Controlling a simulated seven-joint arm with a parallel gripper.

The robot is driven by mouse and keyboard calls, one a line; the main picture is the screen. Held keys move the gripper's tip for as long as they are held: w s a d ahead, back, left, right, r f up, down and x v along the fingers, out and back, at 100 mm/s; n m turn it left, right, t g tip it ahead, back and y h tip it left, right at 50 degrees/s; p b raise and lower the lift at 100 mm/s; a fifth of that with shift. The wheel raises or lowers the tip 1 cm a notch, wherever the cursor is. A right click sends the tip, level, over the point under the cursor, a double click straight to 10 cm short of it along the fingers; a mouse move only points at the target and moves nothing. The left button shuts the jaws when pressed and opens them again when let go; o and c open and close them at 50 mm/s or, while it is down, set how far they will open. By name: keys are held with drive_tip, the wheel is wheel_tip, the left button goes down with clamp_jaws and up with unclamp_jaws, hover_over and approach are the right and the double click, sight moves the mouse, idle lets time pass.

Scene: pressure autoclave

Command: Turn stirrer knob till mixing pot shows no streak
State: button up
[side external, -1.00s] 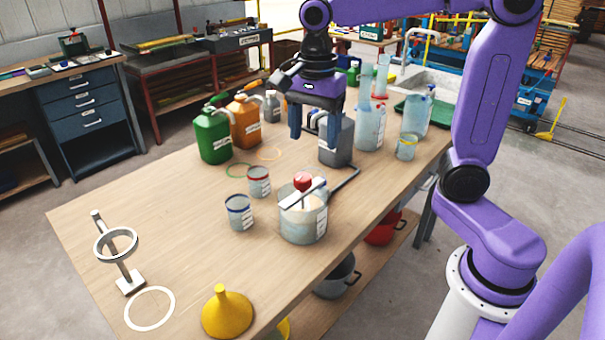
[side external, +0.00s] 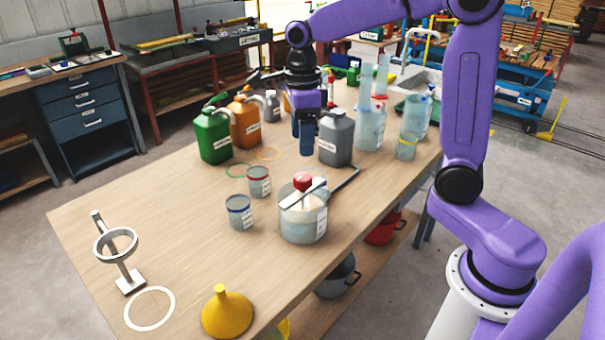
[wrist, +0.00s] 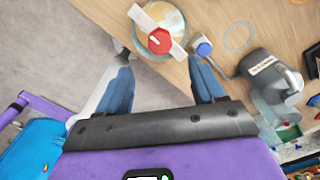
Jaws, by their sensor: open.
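The mixing pot (side external: 303,226) is a clear-walled vessel with pale contents, standing near the table's front edge. A light bar (side external: 316,185) lies across its top, with the red stirrer knob (side external: 302,180) at the middle. In the wrist view the red knob (wrist: 159,41) has a white mark, and the pot (wrist: 172,14) is partly cut off by the top edge. Its contents look cream with a yellowish tint; I cannot clearly tell a streak. My gripper (side external: 307,143) is open and empty, above and behind the pot, apart from the knob. Its blue fingers (wrist: 163,84) point towards the knob.
A blue-banded can (side external: 240,212) and a red-banded can (side external: 259,181) stand left of the pot. A bent grey rod (side external: 346,178) is at its right. A grey jug (side external: 336,138) stands behind. A yellow funnel (side external: 227,311) is in front.

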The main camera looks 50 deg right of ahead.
sight(302, 177)
wheel_tip(302, 177, down, 10)
drive_tip(key=shift+f, duration=0.1)
drive_tip(key=shift+c, duration=0.3)
drive_tip(key=c, duration=1)
